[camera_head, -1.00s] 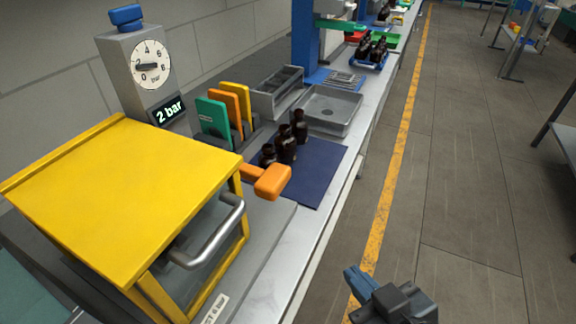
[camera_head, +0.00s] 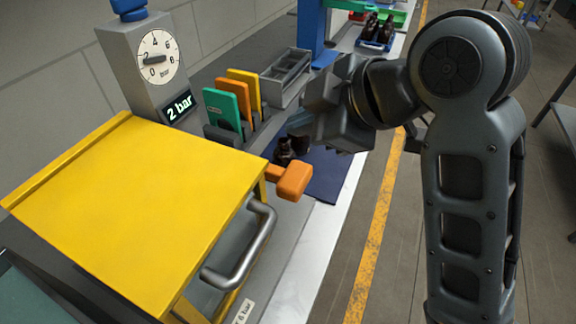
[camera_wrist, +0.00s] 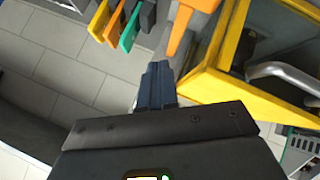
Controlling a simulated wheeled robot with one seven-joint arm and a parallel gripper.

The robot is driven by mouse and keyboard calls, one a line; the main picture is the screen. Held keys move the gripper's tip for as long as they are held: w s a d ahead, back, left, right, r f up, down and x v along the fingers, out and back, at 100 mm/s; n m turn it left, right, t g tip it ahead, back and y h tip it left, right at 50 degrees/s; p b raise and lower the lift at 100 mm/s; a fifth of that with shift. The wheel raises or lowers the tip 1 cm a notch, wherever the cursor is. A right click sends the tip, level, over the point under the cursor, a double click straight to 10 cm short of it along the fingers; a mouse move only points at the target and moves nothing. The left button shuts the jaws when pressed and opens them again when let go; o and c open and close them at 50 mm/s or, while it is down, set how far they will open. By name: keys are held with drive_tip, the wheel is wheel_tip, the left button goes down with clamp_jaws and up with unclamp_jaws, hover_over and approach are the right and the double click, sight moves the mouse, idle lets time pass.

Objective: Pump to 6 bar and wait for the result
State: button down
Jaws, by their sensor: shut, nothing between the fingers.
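The grey gauge post stands at the left with a round dial (camera_head: 154,59) marked in bar. Its needle points left near 2, and the lit display (camera_head: 178,106) reads 2 bar. The orange pump handle (camera_head: 293,180) sticks out beside the yellow guard box (camera_head: 130,205). It also shows in the wrist view (camera_wrist: 188,28), above and right of the fingertips and apart from them in the picture. My gripper (camera_wrist: 158,72) is shut and empty. In the head view my gripper (camera_head: 302,122) is partly hidden by its own body, over the mat behind the handle.
The guard box has a metal bar handle (camera_head: 242,250). Green (camera_head: 222,108), orange and yellow upright plates stand behind it. A grey divided tray (camera_head: 286,75) lies beyond.

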sight(299, 179)
drive_tip(key=shift+w+a+r+n, duration=0.2)
drive_tip(key=shift+r+n, duration=0.2)
drive_tip(key=shift+r, duration=0.25)
drive_tip(key=shift+f, duration=0.15)
drive_tip(key=shift+f+b, duration=2.3)
drive_tip(key=shift+f, duration=2)
drive_tip(key=shift+f, duration=0.1)
drive_tip(key=shift+f, duration=0.3)
